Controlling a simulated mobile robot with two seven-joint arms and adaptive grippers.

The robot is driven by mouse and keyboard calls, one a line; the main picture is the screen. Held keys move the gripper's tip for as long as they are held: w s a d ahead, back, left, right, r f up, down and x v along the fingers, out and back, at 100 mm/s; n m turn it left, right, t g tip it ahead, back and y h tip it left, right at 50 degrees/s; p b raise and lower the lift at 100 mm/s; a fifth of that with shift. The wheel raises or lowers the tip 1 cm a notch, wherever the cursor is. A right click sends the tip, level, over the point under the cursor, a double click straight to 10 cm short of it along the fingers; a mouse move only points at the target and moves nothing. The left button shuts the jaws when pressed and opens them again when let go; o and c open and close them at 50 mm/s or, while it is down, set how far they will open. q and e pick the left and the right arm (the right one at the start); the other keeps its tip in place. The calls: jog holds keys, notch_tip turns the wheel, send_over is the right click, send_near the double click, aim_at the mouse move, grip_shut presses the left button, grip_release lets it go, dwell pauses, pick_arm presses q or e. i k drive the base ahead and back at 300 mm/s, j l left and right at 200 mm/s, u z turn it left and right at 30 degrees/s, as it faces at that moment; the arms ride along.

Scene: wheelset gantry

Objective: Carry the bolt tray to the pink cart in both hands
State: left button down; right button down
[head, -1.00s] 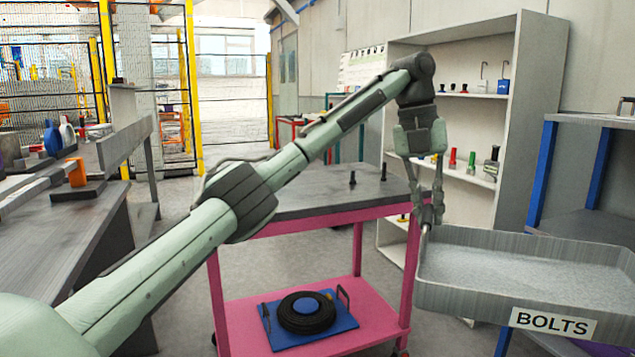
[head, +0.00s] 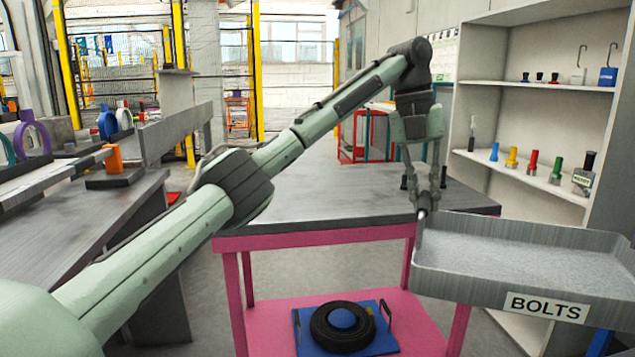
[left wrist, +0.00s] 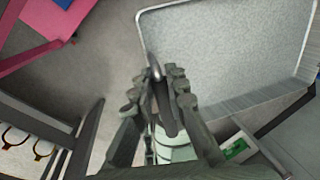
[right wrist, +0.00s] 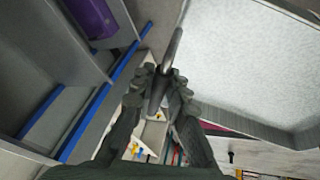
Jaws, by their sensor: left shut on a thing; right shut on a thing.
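The bolt tray (head: 520,262) is a grey, shallow, empty-looking metal tray with a "BOLTS" label on its front wall. It is held in the air at the right of the head view, near the pink cart's right front corner. My left gripper (head: 430,205) is shut on the handle at the tray's left end; the left wrist view shows this too (left wrist: 160,90). My right gripper (right wrist: 162,88) is shut on the handle at the other end in the right wrist view. The right arm is out of the head view. The pink cart (head: 300,238) has a grey top and stands ahead.
Two dark bolts (head: 442,177) stand on the cart top's right side; the rest of the visible top is clear. A black wheel on a blue plate (head: 343,326) sits on the lower shelf. A grey bench (head: 110,230) is at left, a shelf unit (head: 530,110) at back right.

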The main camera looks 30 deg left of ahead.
aim_at(296, 190)
jog(key=i+u, duration=0.2)
jog(key=u, duration=0.25)
jog(key=i+u, duration=0.25)
jog(key=u, duration=0.15)
jog(key=i+u, duration=0.2)
jog(key=u, duration=0.25)
jog(key=i+u, duration=0.2)
jog(key=u, duration=0.2)
jog(key=i+j+u, duration=0.1)
jog(key=i+u, duration=0.25)
jog(key=i, duration=0.25)
jog(key=z, duration=1.05)
